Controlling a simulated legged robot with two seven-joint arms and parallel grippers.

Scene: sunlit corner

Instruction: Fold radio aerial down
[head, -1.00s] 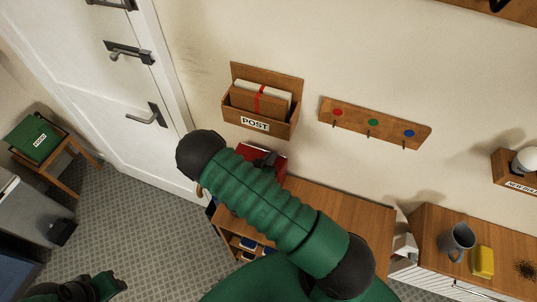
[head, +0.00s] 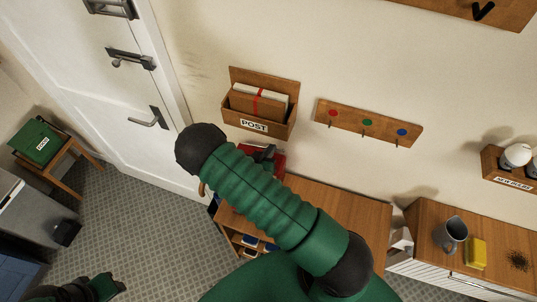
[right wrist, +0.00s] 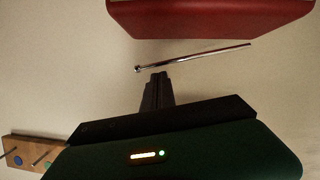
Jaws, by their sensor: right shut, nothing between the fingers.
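The red radio (right wrist: 210,18) fills the top of the right wrist view, which looks upside down. Its thin silver aerial (right wrist: 195,57) lies almost along the radio's edge, slightly slanted, with its ball tip farther from the radio than its other end. My right gripper (right wrist: 158,76) is shut and empty, its fingertips just beside the aerial near the ball tip; contact is unclear. In the head view the radio (head: 279,160) is mostly hidden behind my right arm, with the dark right gripper (head: 264,153) in front of it. My left gripper (head: 88,289) shows partly at the bottom left.
A wooden post box (head: 262,105) hangs above the radio, with a hook rail (head: 367,123) to its right. The wooden cabinet top (head: 345,210) is clear beside the radio. A grey mug (head: 452,235) and a yellow block (head: 476,254) stand farther right.

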